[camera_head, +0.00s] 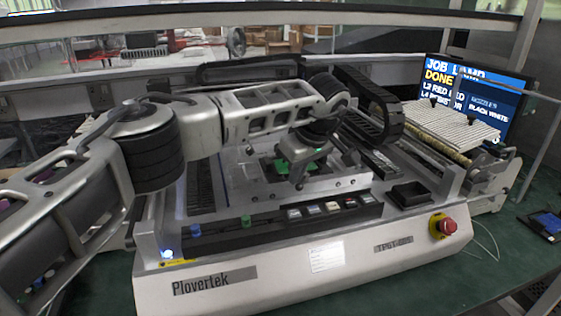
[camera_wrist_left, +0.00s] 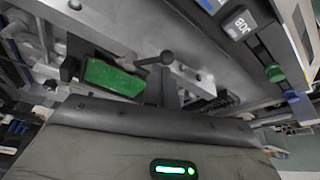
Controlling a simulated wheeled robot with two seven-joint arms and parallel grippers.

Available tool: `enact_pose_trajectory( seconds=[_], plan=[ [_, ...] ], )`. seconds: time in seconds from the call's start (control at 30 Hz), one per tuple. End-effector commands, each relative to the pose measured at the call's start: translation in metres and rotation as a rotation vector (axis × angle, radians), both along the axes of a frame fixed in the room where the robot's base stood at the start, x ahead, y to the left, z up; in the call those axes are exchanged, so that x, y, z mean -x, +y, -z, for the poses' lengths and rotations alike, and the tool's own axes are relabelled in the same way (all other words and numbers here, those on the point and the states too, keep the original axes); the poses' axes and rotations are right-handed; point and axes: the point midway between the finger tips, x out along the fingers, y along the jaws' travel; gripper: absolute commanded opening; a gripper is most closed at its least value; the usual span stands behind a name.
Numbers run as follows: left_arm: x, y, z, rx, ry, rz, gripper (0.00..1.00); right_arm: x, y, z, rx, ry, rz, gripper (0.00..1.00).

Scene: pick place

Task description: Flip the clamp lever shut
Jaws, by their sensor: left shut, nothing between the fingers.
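The clamp lever (camera_wrist_left: 152,61) is a grey rod with a round knob, seen in the left wrist view beside a green circuit board (camera_wrist_left: 115,78). The board also shows in the head view (camera_head: 281,166), partly hidden by my left gripper (camera_head: 299,184). My left gripper is shut and empty, pointing down over the machine's work area by the board. In the left wrist view its fingers (camera_wrist_left: 163,82) are just below the lever's knob; I cannot tell whether they touch it. In the head view my arm and gripper hide the lever. My right gripper is not in view.
The white Plovertek machine (camera_head: 226,283) fills the bench. A row of buttons (camera_head: 322,209), a black tray (camera_head: 408,195) and a red emergency stop (camera_head: 447,226) lie along its front. A cable chain (camera_head: 372,105) arches behind the gripper. A monitor (camera_head: 480,85) stands at the back right.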

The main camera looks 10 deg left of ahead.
Motion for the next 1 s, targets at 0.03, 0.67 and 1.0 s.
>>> enact_pose_trajectory(
  seconds=[0.03, 0.67, 1.0],
  plan=[
    [0.0, -0.003, -0.003, -0.002, 0.001, -0.045, 0.0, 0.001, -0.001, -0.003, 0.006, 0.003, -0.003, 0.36],
    [0.001, -0.02, 0.0, 0.0, 0.001, -0.232, 0.0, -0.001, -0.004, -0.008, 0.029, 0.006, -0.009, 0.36],
    [0.001, -0.024, 0.0, 0.001, 0.001, -0.231, 0.0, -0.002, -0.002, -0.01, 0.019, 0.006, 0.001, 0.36]
  ],
)
